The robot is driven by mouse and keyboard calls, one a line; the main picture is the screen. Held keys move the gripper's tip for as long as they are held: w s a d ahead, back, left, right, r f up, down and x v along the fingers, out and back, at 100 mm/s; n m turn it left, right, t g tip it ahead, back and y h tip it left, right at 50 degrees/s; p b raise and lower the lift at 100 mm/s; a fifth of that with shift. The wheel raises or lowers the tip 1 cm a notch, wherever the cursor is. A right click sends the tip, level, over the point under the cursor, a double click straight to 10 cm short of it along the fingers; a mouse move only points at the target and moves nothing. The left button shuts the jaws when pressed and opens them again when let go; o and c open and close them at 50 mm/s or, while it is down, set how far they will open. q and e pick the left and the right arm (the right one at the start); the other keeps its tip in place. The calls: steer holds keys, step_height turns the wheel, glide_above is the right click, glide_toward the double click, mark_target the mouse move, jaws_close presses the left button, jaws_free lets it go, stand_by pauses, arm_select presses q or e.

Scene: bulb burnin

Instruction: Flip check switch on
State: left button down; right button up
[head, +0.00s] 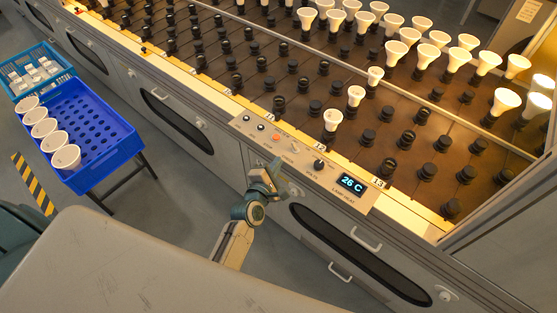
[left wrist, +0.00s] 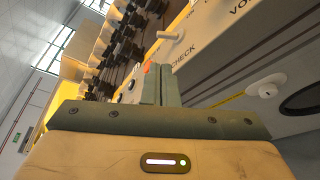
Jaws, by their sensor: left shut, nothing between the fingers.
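The check switch (left wrist: 172,36) is a pale toggle lever beside the CHECK label (left wrist: 182,56) on the sloped control panel in the left wrist view. In the head view the control panel (head: 345,196) runs along the front edge of the bulb rack. My left gripper (head: 274,172) is just in front of the panel, its fingertips close to the panel's front edge. Its closed fingers (left wrist: 160,84) show in the left wrist view, empty, with the switch beyond them. I cannot tell whether they touch the panel. My right gripper is not in view.
An orange button (head: 276,138) and a black knob (head: 320,165) share the panel with a display (head: 352,184) reading 26 C. Behind is a rack of sockets with several white bulbs (head: 331,119). A blue crate (head: 118,128) of bulbs stands at left.

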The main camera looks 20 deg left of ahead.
mark_target(285, 152)
arm_select(q)
steer(key=w, duration=0.2)
steer(key=w+f, duration=0.1)
steer(key=w, duration=0.4)
steer(key=shift+w+d+f, duration=0.2)
steer(key=shift+w, duration=0.4)
steer(key=shift+a+f, duration=0.1)
